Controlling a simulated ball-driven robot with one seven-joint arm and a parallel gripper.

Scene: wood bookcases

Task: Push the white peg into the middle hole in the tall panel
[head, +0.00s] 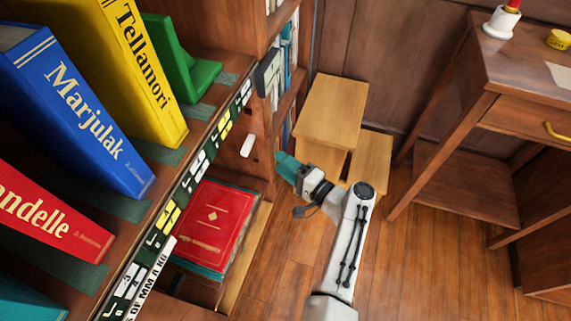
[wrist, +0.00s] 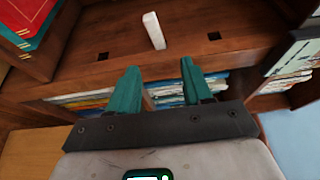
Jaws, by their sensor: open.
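The white peg (head: 247,146) sticks out from the tall wooden panel (wrist: 185,48) of the bookcase.
A red book (head: 212,225) lies on the lower shelf left of my gripper. Large blue (head: 75,110) and yellow (head: 135,70) books stand on the upper shelf. A wooden step stool (head: 330,110) stands behind my gripper. A desk (head: 465,180) stands at the right, with clear floor before it.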

